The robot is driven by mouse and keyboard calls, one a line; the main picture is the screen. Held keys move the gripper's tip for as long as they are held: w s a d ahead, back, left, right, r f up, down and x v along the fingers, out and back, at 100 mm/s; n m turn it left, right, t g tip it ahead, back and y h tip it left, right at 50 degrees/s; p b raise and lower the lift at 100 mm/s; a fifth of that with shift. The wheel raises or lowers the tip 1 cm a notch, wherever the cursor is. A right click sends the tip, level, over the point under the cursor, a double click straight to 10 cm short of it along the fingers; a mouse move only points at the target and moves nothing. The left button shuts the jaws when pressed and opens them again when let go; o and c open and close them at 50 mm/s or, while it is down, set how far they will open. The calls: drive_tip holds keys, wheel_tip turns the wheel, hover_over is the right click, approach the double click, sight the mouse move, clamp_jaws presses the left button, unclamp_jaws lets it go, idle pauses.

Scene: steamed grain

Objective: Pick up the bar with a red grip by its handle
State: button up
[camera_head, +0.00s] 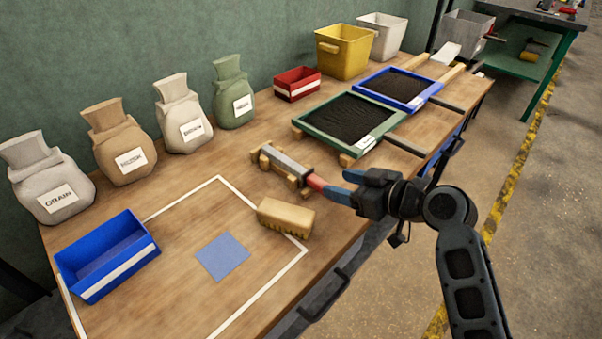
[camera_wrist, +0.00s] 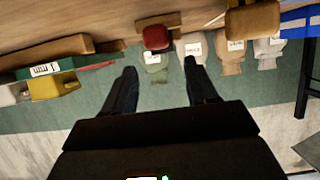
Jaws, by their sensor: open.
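The bar (camera_head: 288,165) has a grey metal body and rests on small wooden supports on the workbench. Its red grip (camera_head: 315,182) points toward my gripper, near the bench's right edge. In the wrist view the red grip (camera_wrist: 156,38) shows end-on, just beyond the fingertips and roughly between them. My gripper (camera_head: 334,184) is open with nothing between its fingers. Its two fingers reach toward the end of the grip from the right; it also shows in the wrist view (camera_wrist: 160,66). I cannot tell whether a fingertip touches the grip.
A wooden brush (camera_head: 286,217) lies in front of the bar. Behind are a green-framed tray (camera_head: 312,125), a blue-framed tray (camera_head: 432,92) and a red bin (camera_head: 297,84). Several sacks (camera_head: 180,114) stand along the wall. A blue bin (camera_head: 107,256) is at left.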

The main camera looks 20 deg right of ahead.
sight(315, 178)
drive_tip(key=p+x, duration=0.1)
drive_tip(key=x, duration=0.5)
drive_tip(key=shift+w+a+f, duration=0.15)
drive_tip(key=shift+w+f, duration=0.05)
drive_tip(key=shift+f, duration=0.05)
drive_tip(key=shift+c, duration=0.2)
clamp_jaws()
